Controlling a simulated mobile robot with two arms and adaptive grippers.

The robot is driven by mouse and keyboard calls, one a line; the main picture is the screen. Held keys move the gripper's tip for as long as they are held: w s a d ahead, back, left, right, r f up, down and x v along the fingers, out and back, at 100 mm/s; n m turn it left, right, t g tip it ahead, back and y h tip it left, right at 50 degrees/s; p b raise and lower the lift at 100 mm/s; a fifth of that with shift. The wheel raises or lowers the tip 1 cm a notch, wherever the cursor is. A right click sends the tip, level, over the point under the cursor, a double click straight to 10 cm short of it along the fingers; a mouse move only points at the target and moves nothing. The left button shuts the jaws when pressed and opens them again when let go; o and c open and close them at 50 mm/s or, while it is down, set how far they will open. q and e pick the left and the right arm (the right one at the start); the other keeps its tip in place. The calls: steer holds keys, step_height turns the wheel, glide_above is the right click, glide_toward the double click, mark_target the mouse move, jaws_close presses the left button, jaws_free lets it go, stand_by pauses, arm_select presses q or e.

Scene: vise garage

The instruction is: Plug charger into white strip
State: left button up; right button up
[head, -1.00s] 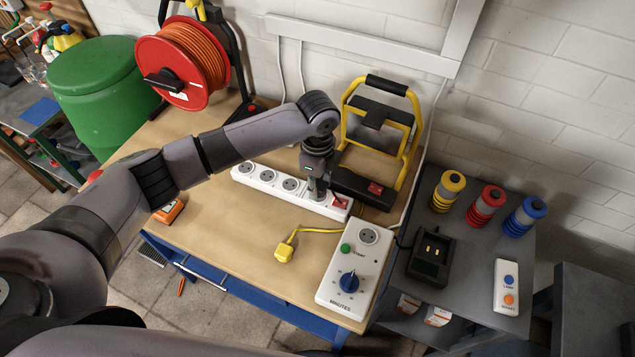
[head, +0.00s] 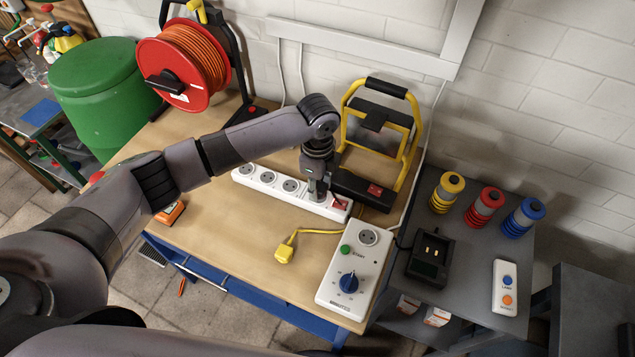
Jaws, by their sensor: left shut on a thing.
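The white strip (head: 267,179) lies along the back of the workbench, with a row of round sockets and a red switch at its right end. My left gripper (head: 318,197) points down over the strip's right part, just left of the red switch. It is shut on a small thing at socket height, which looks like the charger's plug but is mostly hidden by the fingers. I cannot tell whether it is seated in the socket. The black charger (head: 431,257) stands on the grey side table. My right gripper is not in view.
A yellow plug (head: 284,253) with its cable lies on the bench, beside a white timer box (head: 349,285) with a socket. A yellow-framed work lamp (head: 383,125) stands behind the strip. A red cable reel (head: 183,65) is at the back left.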

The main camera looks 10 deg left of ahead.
mark_target(318, 186)
arm_select(q)
steer(key=shift+p, duration=0.75)
stand_by(1.2)
steer(key=shift+f+b, duration=0.3)
steer(key=shift+f, duration=0.3)
stand_by(0.5)
steer(key=o, duration=1.2)
steer(key=shift+c, duration=0.2)
steer(key=shift+r, duration=0.25)
step_height(318, 186, up, 12)
steer(key=shift+f, duration=0.2)
